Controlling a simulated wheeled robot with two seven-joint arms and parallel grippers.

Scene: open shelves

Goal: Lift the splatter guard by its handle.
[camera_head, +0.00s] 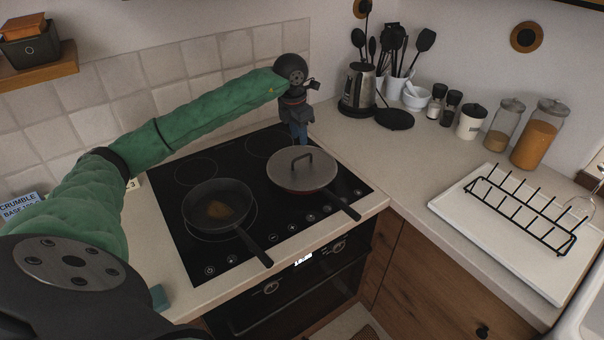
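My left arm reaches across the hob from the left. My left gripper (300,142) points down just behind the handle, near the guard's far edge. Its fingertips are small and partly merged in view, so I cannot tell whether they are open or touching the guard. My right gripper is out of view.
A dark frying pan (199,199) with food in it sits at the front left of the black hob (166,185). A kettle (358,88), utensil pots and jars (537,135) line the back right. A black rack (520,209) stands on a white board.

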